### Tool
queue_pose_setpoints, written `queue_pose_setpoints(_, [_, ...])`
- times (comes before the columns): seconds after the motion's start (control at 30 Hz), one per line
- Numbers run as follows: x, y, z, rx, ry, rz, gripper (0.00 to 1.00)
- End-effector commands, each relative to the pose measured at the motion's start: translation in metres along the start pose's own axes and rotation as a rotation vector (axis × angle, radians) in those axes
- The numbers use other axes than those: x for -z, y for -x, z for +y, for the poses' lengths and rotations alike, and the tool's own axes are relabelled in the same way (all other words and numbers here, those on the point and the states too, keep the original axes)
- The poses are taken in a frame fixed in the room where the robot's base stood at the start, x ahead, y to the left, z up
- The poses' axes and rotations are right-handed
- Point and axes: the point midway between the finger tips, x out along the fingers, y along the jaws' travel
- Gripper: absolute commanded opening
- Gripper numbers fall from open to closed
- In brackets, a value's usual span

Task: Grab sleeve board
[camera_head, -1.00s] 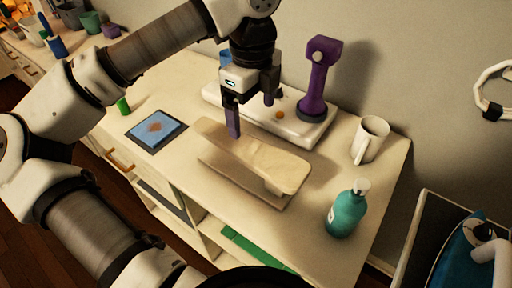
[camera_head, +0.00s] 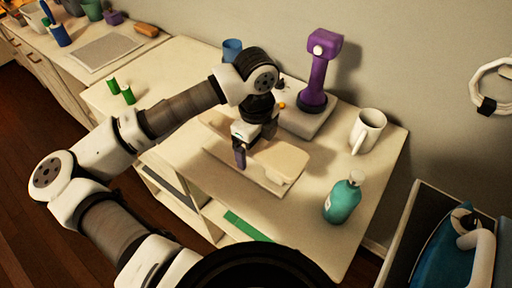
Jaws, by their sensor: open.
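The sleeve board (camera_head: 285,158) is a pale wooden board with a rounded top plate above a flat base. It lies on the cream table, running from upper left to lower right. My gripper (camera_head: 256,146) is open, pointing down over the left-middle part of the board. One purple fingertip shows at the board's near side; the other finger is mostly hidden behind the gripper body. Nothing is seen between the fingers, and I cannot tell whether they touch the board. My arm and gripper cover part of the board's left end.
A purple upright device (camera_head: 318,75) on a white base stands behind the board. A white mug (camera_head: 367,132) and teal bottle (camera_head: 343,200) stand to its right. A bin with an iron (camera_head: 450,250) is lower right.

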Motion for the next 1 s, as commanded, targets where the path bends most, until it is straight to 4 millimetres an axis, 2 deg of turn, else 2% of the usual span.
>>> queue_pose_setpoints(0.3, [0.0,-0.0061,-0.0001,0.001,-0.001,-0.001,0.89])
queue_pose_setpoints(0.73, [0.0,-0.0057,-0.0002,0.001,-0.001,-0.001,0.33])
queue_pose_setpoints(1.0, [-0.0002,-0.0045,-0.0003,0.002,-0.001,-0.002,0.32])
